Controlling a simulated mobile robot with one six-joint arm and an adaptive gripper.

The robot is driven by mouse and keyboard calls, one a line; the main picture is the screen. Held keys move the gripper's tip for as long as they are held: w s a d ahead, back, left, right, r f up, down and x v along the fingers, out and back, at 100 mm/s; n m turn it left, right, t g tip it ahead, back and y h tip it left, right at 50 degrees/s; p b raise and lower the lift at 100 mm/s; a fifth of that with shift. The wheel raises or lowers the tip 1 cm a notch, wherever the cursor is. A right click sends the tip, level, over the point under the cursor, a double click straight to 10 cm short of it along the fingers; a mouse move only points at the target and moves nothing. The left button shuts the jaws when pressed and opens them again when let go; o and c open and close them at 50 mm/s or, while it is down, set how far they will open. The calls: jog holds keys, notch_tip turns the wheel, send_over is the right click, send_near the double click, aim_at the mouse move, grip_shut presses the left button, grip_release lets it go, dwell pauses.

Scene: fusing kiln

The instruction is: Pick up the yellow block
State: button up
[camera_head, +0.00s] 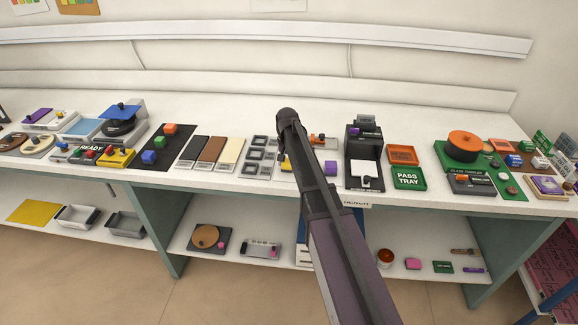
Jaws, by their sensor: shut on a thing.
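My arm reaches from the bottom of the view up over the middle of the white bench, and its wrist bends down at the far end. My gripper (285,153) is mostly hidden behind the arm; only a small dark part shows at its left edge. A small piece of the yellow block (286,164) shows just under that part, and my gripper is shut on it. The fingertips and the rest of the block are hidden. I cannot tell whether the block touches the bench.
Left of my gripper stand grey framed pieces (256,154) and several sample strips (213,151). To the right are a purple block (331,168), a black device (364,150) and a green pass tray (408,178). A dark mat (167,158) holds coloured cubes.

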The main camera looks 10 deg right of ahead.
aim_at(287, 161)
jog(key=shift+r, duration=0.1)
grip_shut()
notch_tip(287, 161, up, 3)
jog(key=p, duration=0.3)
jog(key=shift+r+p, duration=0.2)
jog(key=shift+p, duration=0.1)
jog(key=s+r+p, duration=0.1)
jog(key=s, duration=1.5)
jog(key=shift+r, duration=0.2)
jog(key=o, duration=0.6)
grip_release()
jog(key=c, duration=0.4)
jog(key=shift+s, duration=0.1)
